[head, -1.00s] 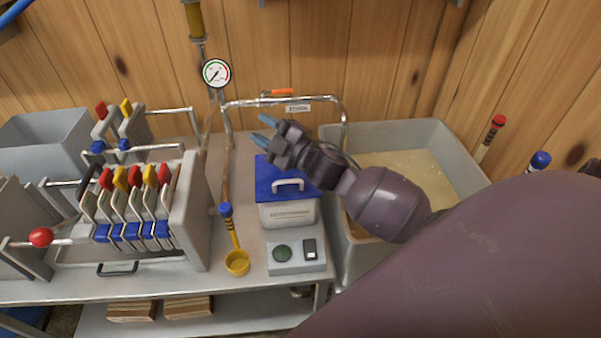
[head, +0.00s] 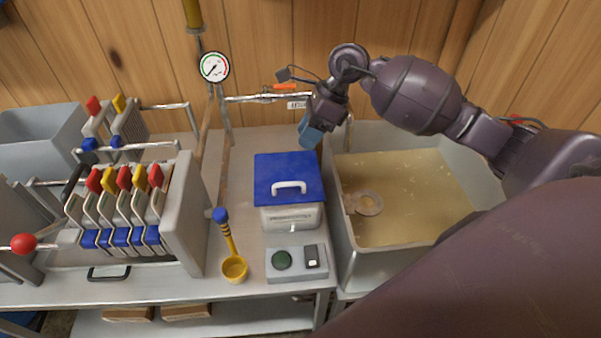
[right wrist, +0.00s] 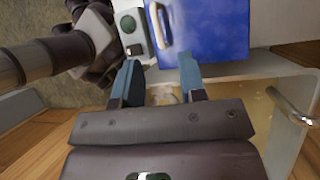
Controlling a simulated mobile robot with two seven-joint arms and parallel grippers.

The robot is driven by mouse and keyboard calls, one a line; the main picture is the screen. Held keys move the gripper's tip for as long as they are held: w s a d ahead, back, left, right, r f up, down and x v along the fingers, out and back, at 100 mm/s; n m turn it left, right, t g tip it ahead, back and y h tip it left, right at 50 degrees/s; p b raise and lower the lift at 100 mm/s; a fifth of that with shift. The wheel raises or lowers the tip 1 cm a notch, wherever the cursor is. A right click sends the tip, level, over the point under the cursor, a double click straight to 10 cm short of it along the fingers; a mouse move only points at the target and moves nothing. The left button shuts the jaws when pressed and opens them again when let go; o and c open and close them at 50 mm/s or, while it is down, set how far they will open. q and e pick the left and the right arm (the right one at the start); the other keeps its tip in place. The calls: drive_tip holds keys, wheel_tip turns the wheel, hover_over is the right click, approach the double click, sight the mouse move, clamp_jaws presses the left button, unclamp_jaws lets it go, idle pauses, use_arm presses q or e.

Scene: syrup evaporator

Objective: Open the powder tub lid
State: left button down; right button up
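The powder tub is a white box (head: 290,218) on the bench, with a flat blue lid (head: 268,172) lying shut on it. A white handle (head: 289,187) stands up from the lid. In the right wrist view the blue lid (right wrist: 210,30) and its handle (right wrist: 158,24) lie beyond the fingertips. My right gripper (head: 310,134) hangs above and behind the lid's far right corner, fingers pointing down. In the wrist view its two blue-grey fingers (right wrist: 161,72) are apart with nothing held between them. My left gripper is not in view.
A deep basin (head: 345,262) of cloudy liquid is close on the right. A chrome pipe (head: 240,99) and a gauge (head: 214,67) stand behind.

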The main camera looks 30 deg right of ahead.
drive_tip(key=g+h, duration=0.1)
hover_over(297, 176)
drive_tip(key=s+a, duration=0.3)
drive_tip(key=s, duration=0.1)
drive_tip(key=shift+n, duration=0.4)
drive_tip(key=f, duration=1)
drive_tip(key=shift+s+d+f, duration=0.2)
drive_tip(key=shift+d, duration=0.05)
drive_tip(key=shift+c, duration=0.2)
clamp_jaws()
